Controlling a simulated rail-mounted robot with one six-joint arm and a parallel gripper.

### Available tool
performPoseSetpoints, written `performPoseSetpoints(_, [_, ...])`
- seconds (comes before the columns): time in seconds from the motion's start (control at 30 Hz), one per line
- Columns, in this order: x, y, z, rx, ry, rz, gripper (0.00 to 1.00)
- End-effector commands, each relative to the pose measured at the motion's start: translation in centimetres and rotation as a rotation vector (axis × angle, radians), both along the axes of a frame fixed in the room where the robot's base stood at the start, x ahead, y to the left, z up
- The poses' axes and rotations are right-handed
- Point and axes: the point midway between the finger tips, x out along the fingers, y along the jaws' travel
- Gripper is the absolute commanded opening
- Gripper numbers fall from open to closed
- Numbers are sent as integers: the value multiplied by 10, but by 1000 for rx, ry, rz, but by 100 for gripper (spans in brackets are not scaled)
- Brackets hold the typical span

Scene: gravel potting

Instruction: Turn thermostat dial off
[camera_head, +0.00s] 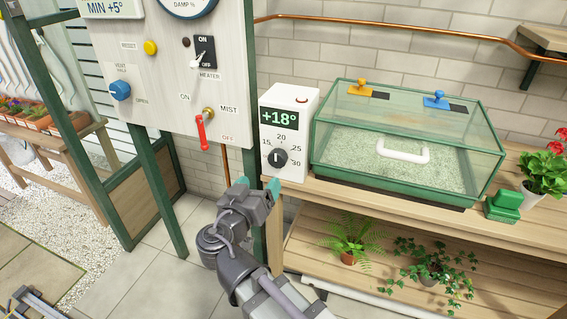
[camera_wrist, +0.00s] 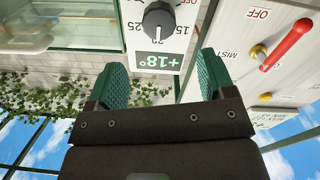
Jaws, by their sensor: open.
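The thermostat (camera_head: 286,125) is a white box with a green display reading +18°, standing at the left end of the wooden bench. Its black dial (camera_head: 278,157) is on the front, with numbers around it. In the wrist view, which is upside down, the dial (camera_wrist: 158,20) shows at the top with its white mark toward the 20, and an OFF label is partly visible beside it. My gripper (camera_head: 257,185) is open and empty, below and in front of the dial, not touching it. Its green-padded fingers (camera_wrist: 162,75) are spread on either side below the display.
A control panel (camera_head: 165,75) stands just left of the thermostat, with a red mist lever (camera_head: 202,132) near my gripper. A glass propagator (camera_head: 405,140) is close on the right. Potted plants and a small green block (camera_head: 503,206) are further right.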

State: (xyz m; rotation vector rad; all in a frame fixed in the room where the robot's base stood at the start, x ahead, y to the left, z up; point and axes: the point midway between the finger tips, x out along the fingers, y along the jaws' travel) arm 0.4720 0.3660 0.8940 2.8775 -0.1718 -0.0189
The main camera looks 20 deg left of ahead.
Motion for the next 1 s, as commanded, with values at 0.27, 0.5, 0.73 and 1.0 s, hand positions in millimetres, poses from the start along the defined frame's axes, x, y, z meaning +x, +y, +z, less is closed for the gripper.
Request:
performPoseSetpoints(0.27, [57,-6,0,-1,2,-6,76])
performPoseSetpoints(0.5, [99,-12,-1,-2,2,-5,76])
performPoseSetpoints(0.73, [104,-14,-1,-2,3,-3,76])
performPoseSetpoints(1.0, [104,-14,-1,-2,3,-3,58])
